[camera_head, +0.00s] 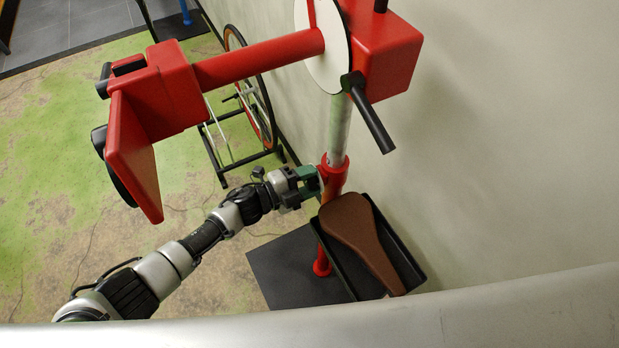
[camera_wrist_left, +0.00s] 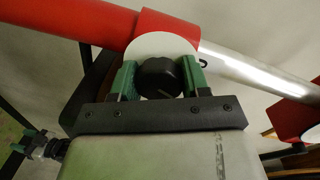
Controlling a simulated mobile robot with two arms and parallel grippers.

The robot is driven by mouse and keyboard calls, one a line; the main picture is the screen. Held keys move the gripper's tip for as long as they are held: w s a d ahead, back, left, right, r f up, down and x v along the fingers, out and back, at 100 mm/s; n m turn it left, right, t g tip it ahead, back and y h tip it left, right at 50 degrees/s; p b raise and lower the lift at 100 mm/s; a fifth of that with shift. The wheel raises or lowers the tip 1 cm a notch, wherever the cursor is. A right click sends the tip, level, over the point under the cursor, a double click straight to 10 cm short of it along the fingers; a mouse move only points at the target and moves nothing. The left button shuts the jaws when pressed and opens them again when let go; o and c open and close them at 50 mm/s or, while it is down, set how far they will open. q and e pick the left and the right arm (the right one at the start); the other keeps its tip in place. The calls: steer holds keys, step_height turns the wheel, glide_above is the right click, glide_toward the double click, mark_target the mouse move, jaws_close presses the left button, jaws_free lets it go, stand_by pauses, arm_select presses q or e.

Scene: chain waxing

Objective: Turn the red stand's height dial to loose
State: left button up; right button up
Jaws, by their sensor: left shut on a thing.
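The red stand (camera_head: 334,178) rises on the right side of the head view, with a silver upper tube above a red collar. In the left wrist view the red collar (camera_wrist_left: 165,25) carries a white round plate and a black height dial (camera_wrist_left: 160,77) with a pale mark line. My left gripper (camera_head: 308,180) is at the collar, and in the left wrist view its green fingers (camera_wrist_left: 160,80) sit on both sides of the dial, shut on it. The dial is hidden behind the gripper in the head view.
A red clamp head (camera_head: 150,90) on a red arm juts left from the stand's top. A black tray (camera_head: 410,268) with a brown saddle (camera_head: 360,235) sits beside the stand. A black base plate (camera_head: 285,275) lies on the floor. A wheel (camera_head: 258,100) stands by the wall.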

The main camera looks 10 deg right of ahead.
arm_select(q)
steer(key=shift+n, duration=0.4)
steer(key=o, duration=0.9)
steer(key=b+v, duration=0.1)
steer(key=v, duration=1)
steer(key=shift+f, duration=0.1)
steer(key=shift+w, duration=0.1)
